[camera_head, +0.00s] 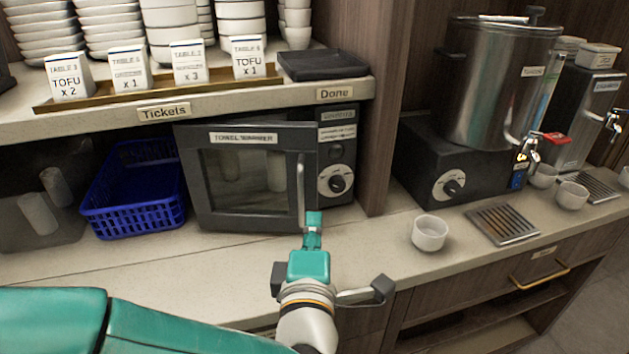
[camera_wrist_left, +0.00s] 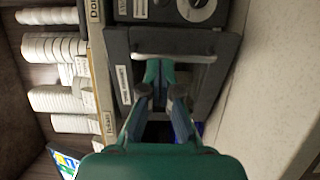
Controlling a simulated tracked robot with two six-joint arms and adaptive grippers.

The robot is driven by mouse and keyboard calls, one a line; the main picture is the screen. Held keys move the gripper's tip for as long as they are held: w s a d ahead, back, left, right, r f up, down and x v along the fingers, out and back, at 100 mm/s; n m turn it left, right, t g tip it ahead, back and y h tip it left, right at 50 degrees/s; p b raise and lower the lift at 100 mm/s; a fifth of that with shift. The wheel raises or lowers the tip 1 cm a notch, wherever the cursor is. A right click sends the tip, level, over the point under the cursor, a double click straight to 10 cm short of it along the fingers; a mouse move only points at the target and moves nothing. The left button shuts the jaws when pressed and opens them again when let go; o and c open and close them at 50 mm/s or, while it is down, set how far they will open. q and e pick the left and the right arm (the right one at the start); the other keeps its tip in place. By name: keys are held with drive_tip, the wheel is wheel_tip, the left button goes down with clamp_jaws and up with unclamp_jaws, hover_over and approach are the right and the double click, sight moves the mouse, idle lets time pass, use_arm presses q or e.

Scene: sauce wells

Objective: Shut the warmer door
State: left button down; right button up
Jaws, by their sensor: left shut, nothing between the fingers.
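The towel warmer (camera_head: 337,150) stands under the shelf, with its knob panel on the right. Its dark door (camera_head: 215,215) has a window and a pale upright handle (camera_head: 300,190) on its right side. The door sits forward of the knob panel and looks slightly ajar. The door (camera_wrist_left: 228,60) and handle (camera_wrist_left: 190,58) also show in the left wrist view. My left gripper (camera_head: 313,222) is shut and empty, its tips close to the handle's lower end. In the left wrist view my left gripper (camera_wrist_left: 160,72) points at the door beside the handle; contact is unclear. My right gripper is out of view.
A blue basket (camera_head: 135,215) stands left of the warmer. A white cup (camera_head: 430,233) and drip tray (camera_head: 503,224) lie to the right, before a large steel urn (camera_head: 495,80). The counter (camera_head: 365,235) between warmer and cup is clear.

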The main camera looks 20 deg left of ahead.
sight(315, 177)
use_arm(q)
drive_tip(key=p+x, duration=0.2)
drive_tip(key=x, duration=0.9)
drive_tip(key=shift+a, duration=0.15)
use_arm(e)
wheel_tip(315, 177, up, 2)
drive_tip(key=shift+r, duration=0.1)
